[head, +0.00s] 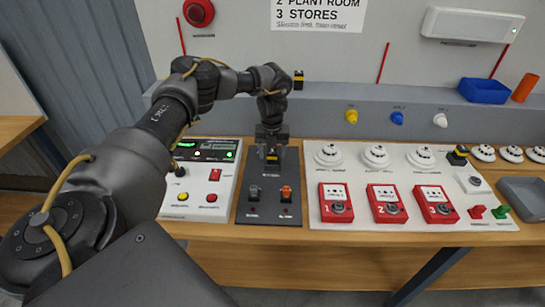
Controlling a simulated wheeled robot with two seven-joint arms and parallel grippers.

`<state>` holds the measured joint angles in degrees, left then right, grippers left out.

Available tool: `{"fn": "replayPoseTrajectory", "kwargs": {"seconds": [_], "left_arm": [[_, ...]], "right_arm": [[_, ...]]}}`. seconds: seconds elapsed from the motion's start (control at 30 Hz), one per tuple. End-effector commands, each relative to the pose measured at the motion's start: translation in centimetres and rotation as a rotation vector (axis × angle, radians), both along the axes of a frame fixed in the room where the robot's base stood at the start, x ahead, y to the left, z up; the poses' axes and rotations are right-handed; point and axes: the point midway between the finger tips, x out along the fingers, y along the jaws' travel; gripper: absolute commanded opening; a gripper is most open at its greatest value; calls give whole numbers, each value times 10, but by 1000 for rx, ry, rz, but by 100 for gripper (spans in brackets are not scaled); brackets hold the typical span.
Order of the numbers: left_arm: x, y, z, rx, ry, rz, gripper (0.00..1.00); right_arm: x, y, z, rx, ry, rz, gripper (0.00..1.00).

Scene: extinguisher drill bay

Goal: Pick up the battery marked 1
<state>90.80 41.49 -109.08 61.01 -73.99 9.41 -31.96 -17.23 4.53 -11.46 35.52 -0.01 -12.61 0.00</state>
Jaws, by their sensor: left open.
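My left gripper (271,147) is open and points down over the dark panel (268,213), near its back edge. A small dark block with a yellow band (272,158) shows at its fingertips; I cannot tell whether they touch it. Similar black-and-yellow blocks are on the back ledge (298,80) and at the right of the white board (458,155). These look like batteries, but no number on them is readable, so I cannot tell which is marked 1. My right gripper is not in view.
Red call points marked 1 (336,203), 2 (387,204) and 3 (436,205) sit on the white board (370,228) with white detectors behind. A control panel (200,190) is left of the dark panel. A blue bin (484,91) and grey tray (524,196) are at right.

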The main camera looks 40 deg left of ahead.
Motion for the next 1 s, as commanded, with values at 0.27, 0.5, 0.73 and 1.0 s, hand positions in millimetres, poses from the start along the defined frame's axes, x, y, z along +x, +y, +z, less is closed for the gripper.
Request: {"fn": "replayPoseTrajectory", "kwargs": {"seconds": [0.27, 0.5, 0.73, 1.0], "left_arm": [[0, 0, 0, 0, 0, 0, 45], [0, 0, 0, 0, 0, 0, 14], [1, 0, 1, 0, -1, 0, 1], [1, 0, 8, -1, -3, 0, 1]], "right_arm": [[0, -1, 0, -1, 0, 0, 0], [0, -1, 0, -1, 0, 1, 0], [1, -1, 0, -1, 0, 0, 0], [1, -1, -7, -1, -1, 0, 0]]}}
